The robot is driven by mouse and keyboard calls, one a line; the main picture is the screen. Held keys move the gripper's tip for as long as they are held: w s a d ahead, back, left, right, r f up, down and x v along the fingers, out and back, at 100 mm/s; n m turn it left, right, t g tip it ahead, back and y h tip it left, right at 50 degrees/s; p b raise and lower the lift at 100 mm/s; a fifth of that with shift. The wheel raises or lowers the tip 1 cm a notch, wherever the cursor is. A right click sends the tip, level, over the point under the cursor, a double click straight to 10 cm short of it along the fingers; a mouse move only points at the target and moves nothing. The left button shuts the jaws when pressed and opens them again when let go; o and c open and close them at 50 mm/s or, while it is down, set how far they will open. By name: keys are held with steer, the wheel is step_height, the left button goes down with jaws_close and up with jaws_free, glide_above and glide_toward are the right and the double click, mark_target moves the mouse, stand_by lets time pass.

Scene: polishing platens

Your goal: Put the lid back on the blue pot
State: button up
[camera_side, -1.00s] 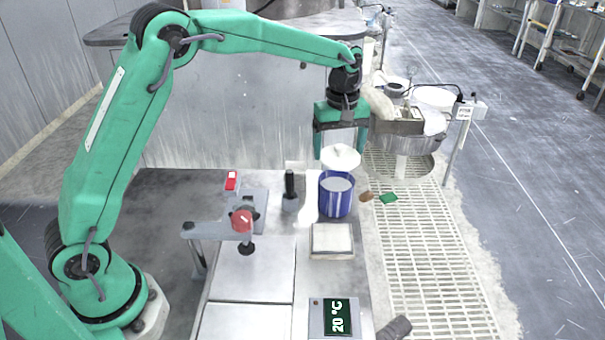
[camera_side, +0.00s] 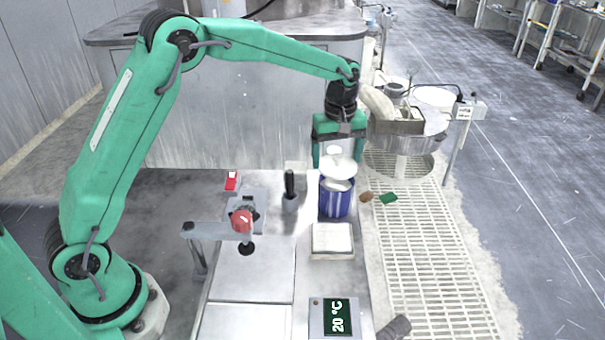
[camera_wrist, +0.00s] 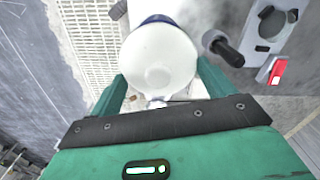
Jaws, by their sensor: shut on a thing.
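The blue pot (camera_side: 337,202) stands upright on the metal bench near its right edge; pale contents or its inside show at its mouth. The white lid (camera_side: 335,171) is held by my gripper (camera_side: 340,160) just above the pot, its far side overlapping the rim in the side view. I cannot tell whether lid and rim touch. In the wrist view the lid (camera_wrist: 160,60) fills the space beyond the two green fingers and hides most of the pot, with only a blue strip of the pot (camera_wrist: 158,19) showing past it. My gripper (camera_wrist: 157,100) is shut on the lid's knob.
A black-handled tool (camera_side: 290,188) stands left of the pot. A white square pad (camera_side: 332,239) lies in front of it. A clamp with a red knob (camera_side: 241,221) is farther left. A temperature display (camera_side: 336,318) sits at the front. A floor grating (camera_side: 430,260) lies right of the bench.

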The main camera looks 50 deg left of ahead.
mark_target(337, 166)
steer(key=shift+f, duration=1.6)
steer(key=shift+f, duration=0.2)
stand_by(1.2)
steer(key=o, duration=0.9)
steer(key=shift+r, duration=0.15)
steer(key=shift+r, duration=3.4)
jaws_close()
